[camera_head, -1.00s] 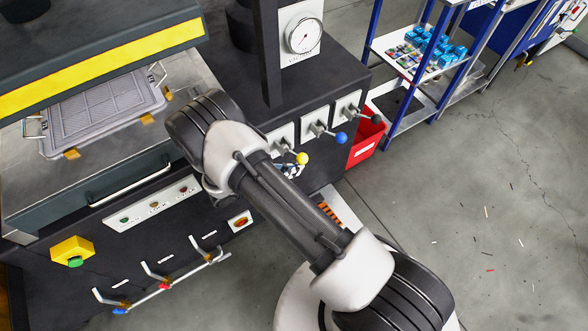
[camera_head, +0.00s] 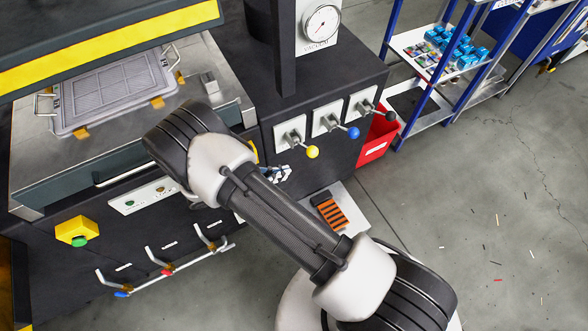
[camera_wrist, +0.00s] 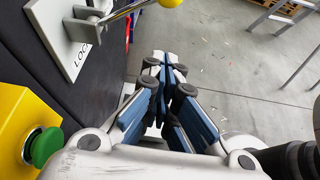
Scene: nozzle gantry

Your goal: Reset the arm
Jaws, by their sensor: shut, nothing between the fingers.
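My gripper (camera_wrist: 160,68) shows in the wrist view with its blue-faced fingers together and nothing between them. It hangs in front of the dark machine front, beside a white plate with a yellow-knobbed lever and a yellow box with a green button (camera_wrist: 42,147). In the head view my arm crosses the middle of the picture, and only a small part of my gripper (camera_head: 277,174) shows past it, below the yellow-knobbed lever (camera_head: 312,152). The rest of the gripper is hidden behind the arm.
The machine holds a grey tray (camera_head: 115,88) at upper left. Levers with blue (camera_head: 353,132) and black knobs stand on its front. Hooks (camera_head: 165,268) stick out lower left.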

